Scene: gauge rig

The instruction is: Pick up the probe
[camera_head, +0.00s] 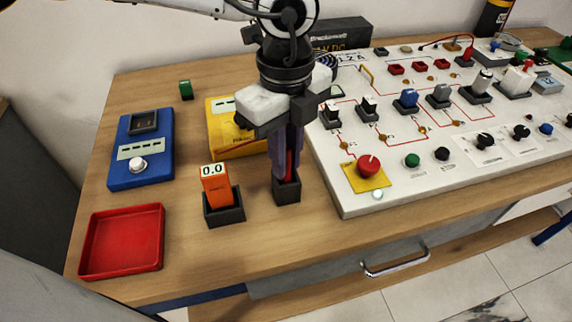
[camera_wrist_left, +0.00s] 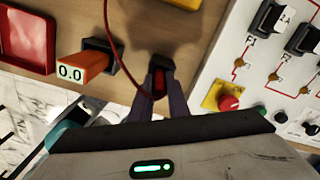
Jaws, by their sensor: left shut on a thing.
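The red probe (camera_head: 289,163) stands upright in a small black holder (camera_head: 287,192) on the wooden table. My left gripper (camera_head: 287,168) reaches down from above and is shut on the probe, with its fingers on either side of it. The lower end of the probe is hidden inside the holder. In the left wrist view the probe (camera_wrist_left: 158,83) shows between the fingertips, and a thin red cable (camera_wrist_left: 116,45) curves down toward it. My right gripper is not in view.
An orange device reading 0.0 (camera_head: 215,184) stands in a black holder just left. A red tray (camera_head: 122,241), a blue meter (camera_head: 140,165) and a yellow box (camera_head: 226,140) lie further left. The white switch panel (camera_head: 330,178) is close on the right.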

